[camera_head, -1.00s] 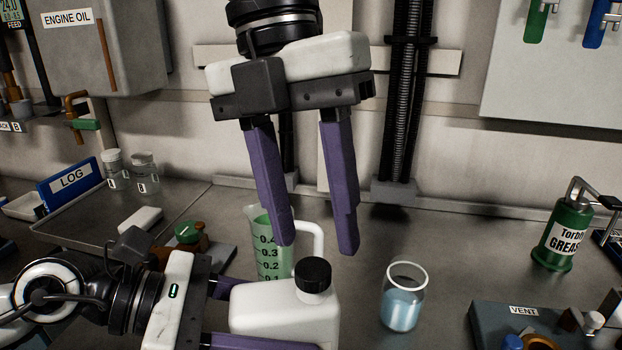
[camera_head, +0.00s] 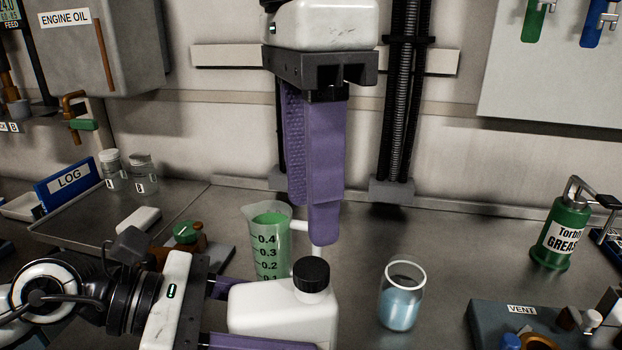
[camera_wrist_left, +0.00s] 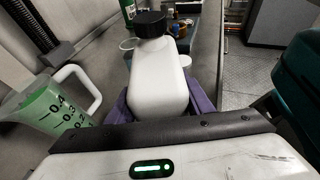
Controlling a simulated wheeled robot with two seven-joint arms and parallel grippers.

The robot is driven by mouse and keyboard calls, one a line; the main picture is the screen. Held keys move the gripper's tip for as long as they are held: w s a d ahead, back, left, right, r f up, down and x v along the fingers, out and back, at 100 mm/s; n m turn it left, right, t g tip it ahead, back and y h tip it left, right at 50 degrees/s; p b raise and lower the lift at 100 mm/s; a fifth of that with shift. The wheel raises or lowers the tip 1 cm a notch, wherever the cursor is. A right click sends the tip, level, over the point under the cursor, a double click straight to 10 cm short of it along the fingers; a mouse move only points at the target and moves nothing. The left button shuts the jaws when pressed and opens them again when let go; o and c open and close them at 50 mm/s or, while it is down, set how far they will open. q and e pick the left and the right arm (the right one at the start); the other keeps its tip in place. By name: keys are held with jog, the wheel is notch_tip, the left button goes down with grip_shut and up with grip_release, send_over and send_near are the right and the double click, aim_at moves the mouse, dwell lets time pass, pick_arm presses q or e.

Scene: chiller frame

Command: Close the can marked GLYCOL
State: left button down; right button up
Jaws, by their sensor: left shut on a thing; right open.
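A white can (camera_head: 285,318) with a black cap (camera_head: 311,273) on its neck stands upright at the bottom middle of the head view. No GLYCOL marking shows on the sides I see. My left gripper (camera_head: 240,312) is shut on the can's body, with a purple finger on either side. The left wrist view also shows the white can (camera_wrist_left: 158,80) between the fingers and its black cap (camera_wrist_left: 150,24). My right gripper (camera_head: 312,222) is open and empty, pointing down above the cap, apart from it. Its fingers overlap in the head view.
A measuring jug (camera_head: 268,240) of green liquid stands close behind the can. A glass jar (camera_head: 400,298) of pale blue liquid stands to its right. A VENT block (camera_head: 490,325) and a green grease can (camera_head: 562,235) are further right. Bench between jar and grease can is clear.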

aim_at(311, 267)
jog(key=n, duration=0.3)
jog(key=shift+w+r, duration=0.1)
jog(key=shift+r, duration=0.1)
jog(key=shift+f, duration=0.1)
jog(key=shift+f, duration=3.9)
